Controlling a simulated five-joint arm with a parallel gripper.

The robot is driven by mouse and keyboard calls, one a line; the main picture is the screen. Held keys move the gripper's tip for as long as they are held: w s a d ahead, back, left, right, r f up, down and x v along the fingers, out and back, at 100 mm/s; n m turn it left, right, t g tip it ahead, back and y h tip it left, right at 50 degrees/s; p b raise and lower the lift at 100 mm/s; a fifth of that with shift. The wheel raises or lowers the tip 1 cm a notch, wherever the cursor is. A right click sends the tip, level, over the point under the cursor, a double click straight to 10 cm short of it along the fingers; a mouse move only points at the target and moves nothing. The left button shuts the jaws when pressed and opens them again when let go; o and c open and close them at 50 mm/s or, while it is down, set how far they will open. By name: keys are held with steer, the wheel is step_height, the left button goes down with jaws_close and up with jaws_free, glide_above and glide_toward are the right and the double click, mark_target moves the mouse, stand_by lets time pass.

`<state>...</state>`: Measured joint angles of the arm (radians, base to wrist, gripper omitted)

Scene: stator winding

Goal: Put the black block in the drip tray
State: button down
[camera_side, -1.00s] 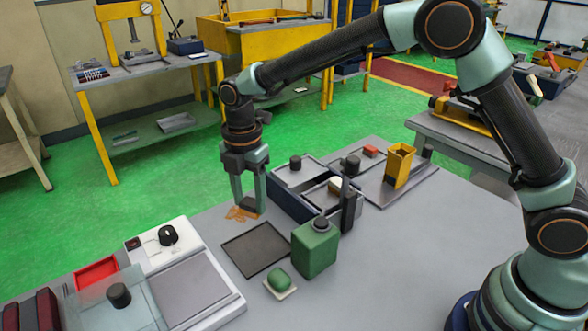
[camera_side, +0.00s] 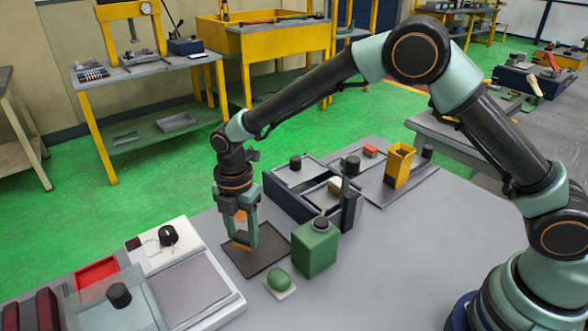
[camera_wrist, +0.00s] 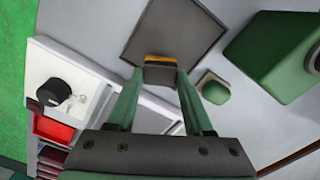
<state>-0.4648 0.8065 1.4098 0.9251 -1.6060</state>
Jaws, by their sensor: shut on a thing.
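The black block (camera_side: 242,236) is between the fingertips of my gripper (camera_side: 241,242), which is shut on it. In the wrist view the block (camera_wrist: 160,75) shows dark with an orange edge, between the tips of my gripper (camera_wrist: 157,75). The drip tray (camera_side: 268,257) is a flat, dark square on the grey table. My gripper and the block are over its left part in the side view. The tray also shows in the wrist view (camera_wrist: 178,30), just beyond the block. Whether the block touches the tray is hard to tell.
A green canister (camera_side: 315,247) stands right of the tray, with a green rounded object (camera_side: 278,279) on a pale pad in front. A white-framed device (camera_side: 190,285) lies to the left. A dark blue compartment box (camera_side: 290,205) and a yellow holder (camera_side: 398,163) stand behind.

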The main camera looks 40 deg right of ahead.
steer(key=shift+f, duration=1.35)
stand_by(0.7)
steer(key=shift+c, duration=1.1)
jaws_free()
steer(key=shift+o, duration=0.8)
steer(key=shift+r, duration=3.55)
